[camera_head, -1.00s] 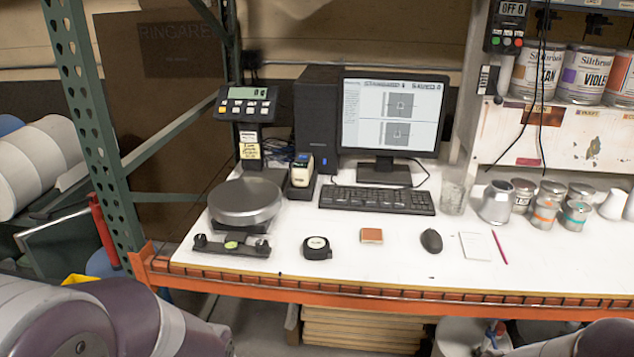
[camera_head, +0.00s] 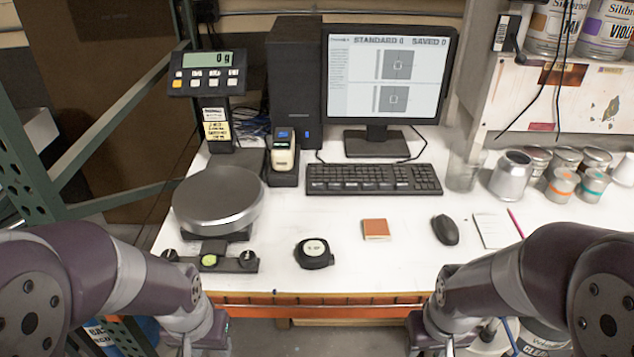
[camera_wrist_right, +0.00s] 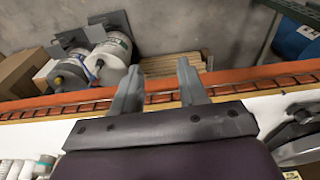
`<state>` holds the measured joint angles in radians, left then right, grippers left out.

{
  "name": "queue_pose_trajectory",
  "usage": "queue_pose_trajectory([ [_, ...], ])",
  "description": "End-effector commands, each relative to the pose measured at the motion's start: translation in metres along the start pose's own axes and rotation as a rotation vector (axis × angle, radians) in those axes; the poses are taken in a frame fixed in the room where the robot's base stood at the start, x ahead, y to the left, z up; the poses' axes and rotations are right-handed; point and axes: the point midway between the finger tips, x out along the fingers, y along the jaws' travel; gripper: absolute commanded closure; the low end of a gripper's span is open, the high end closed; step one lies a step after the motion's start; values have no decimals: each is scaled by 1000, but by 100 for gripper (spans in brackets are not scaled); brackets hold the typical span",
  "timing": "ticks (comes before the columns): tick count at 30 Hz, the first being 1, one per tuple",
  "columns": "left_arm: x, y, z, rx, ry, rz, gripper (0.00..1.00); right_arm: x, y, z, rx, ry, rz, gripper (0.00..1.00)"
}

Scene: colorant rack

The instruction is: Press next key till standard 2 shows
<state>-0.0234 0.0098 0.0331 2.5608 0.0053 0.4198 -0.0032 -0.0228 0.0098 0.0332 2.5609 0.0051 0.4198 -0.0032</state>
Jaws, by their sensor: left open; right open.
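The monitor (camera_head: 388,75) stands at the back of the bench and its top line reads "STANDARD 0" and "SAVED 0". Below are two panels with small plots. The black keyboard (camera_head: 373,179) lies in front of it; its key labels are too small to read. My left gripper (camera_head: 193,346) is at the bottom left, mostly cut off, at the bench's front edge. My right gripper is at the bottom edge right of centre in the head view; in the right wrist view its fingers (camera_wrist_right: 158,84) are apart and empty. Both are well short of the keyboard.
A scale with a round pan (camera_head: 218,199) and a display (camera_head: 208,73) reading 0 g stands at left. Glass and metal containers (camera_head: 512,176) stand right.

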Motion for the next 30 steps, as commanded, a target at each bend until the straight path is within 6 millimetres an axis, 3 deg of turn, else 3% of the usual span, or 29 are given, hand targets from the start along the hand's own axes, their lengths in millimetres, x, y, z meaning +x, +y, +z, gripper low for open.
queue_pose_trajectory([
  [9, 0, 0, 0, 0, 0, 0, 57, 0, 0, 0, 0, 0, 0, 57],
  [11, 0, 0, 0, 0, 0, 0, 57, 0, 0, 0, 0, 0, 0, 74],
  [13, 0, 0, 0, 0, 0, 0, 57, 0, 0, 0, 0, 0, 0, 96],
  [14, 0, 0, 0, 0, 0, 0, 57, 0, 0, 0, 0, 0, 0, 100],
  [30, 0, 0, 0, 0, 0, 0, 57, 0, 0, 0, 0, 0, 0, 100],
])
